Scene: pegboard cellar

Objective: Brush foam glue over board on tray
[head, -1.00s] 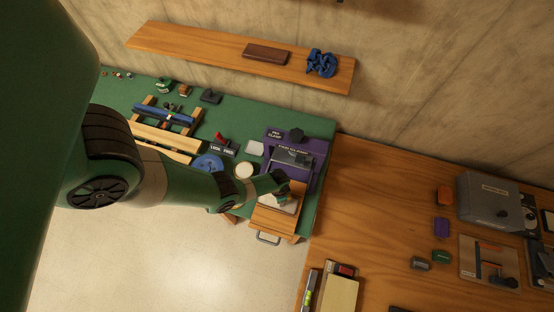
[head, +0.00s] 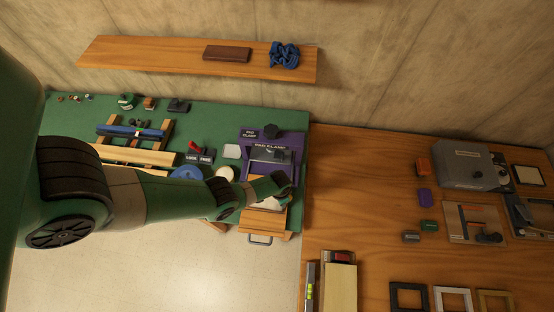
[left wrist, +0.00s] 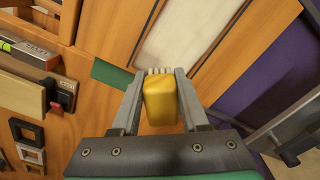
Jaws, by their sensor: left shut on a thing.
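My left gripper (left wrist: 158,105) is shut on a brush (left wrist: 160,103) with a yellow body and pale bristles at its far end. In the head view the gripper (head: 287,190) is over the right part of a pale board (head: 269,203). The board lies on a wooden tray (head: 263,220) at the bench's front right corner. The board also shows in the left wrist view (left wrist: 188,32), just beyond the bristles. I cannot tell whether the bristles touch it. The brush is hidden in the head view. My right gripper is not in view.
A purple panel (head: 287,142) with a clamp stands behind the tray. A round cream pot (head: 225,173) and blue round thing (head: 186,173) are left of it, near my arm.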

